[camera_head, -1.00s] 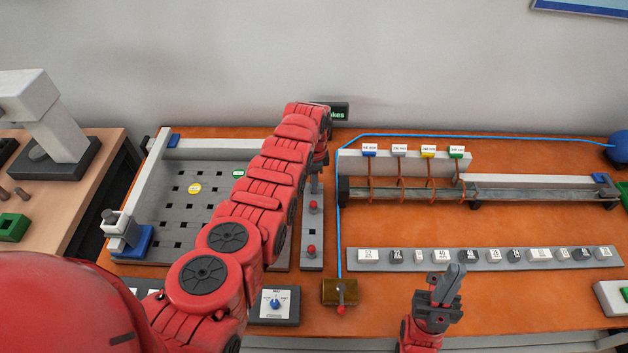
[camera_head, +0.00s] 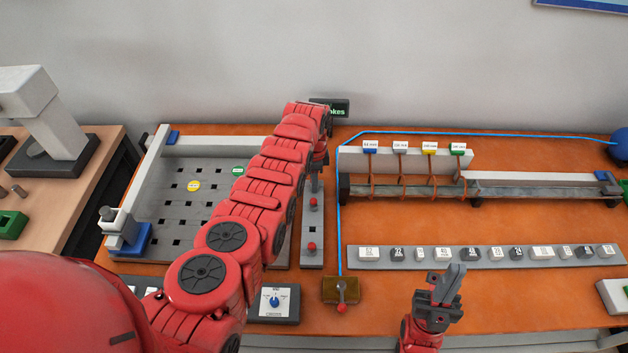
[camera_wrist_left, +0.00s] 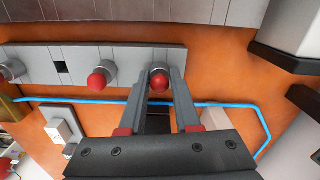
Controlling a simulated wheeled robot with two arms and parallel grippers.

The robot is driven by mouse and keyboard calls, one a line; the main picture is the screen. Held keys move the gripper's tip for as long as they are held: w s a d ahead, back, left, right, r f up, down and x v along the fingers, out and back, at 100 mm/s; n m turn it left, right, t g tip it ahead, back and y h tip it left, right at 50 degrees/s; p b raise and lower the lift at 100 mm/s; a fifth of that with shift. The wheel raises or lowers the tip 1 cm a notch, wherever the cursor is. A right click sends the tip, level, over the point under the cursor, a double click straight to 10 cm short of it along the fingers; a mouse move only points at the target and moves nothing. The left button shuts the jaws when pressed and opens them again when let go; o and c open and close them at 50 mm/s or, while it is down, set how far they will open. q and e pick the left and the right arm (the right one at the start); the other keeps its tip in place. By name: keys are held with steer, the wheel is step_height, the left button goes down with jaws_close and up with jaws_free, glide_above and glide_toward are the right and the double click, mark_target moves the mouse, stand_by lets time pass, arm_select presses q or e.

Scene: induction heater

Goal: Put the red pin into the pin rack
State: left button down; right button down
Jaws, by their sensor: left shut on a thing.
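The pin rack (camera_head: 312,228) is a narrow grey strip right of my left arm; it also shows in the left wrist view (camera_wrist_left: 124,60). My left gripper (camera_wrist_left: 159,88) is shut on a grey pin with a red tip (camera_wrist_left: 159,81), over one end of the rack. I cannot tell how deep this pin sits. Another red-tipped pin (camera_wrist_left: 97,80) stands beside it in the rack, and one more (camera_wrist_left: 9,71) is farther left. A square hole (camera_wrist_left: 62,67) between them is empty. My right gripper (camera_head: 445,285) is over the front of the table; its finger gap is unclear.
A perforated grey board (camera_head: 185,205) lies left of the rack, partly behind my left arm. A blue cable (camera_wrist_left: 90,101) runs close by the rack. A brown box with a red-tipped lever (camera_head: 341,291) stands in front. Orange table is free at centre right.

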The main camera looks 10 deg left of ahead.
arm_select(q)
steer(key=c, duration=0.5)
jaws_free()
steer(key=shift+c, duration=0.2)
steer(key=shift+r, duration=0.1)
step_height(320, 180, up, 8)
steer(key=b, duration=0.2)
steer(key=shift+w+f+b, duration=0.1)
steer(key=shift+f+b, duration=0.1)
steer(key=shift+b, duration=0.15)
step_height(320, 180, up, 10)
steer(key=p, duration=0.7)
steer(key=shift+f, duration=0.15)
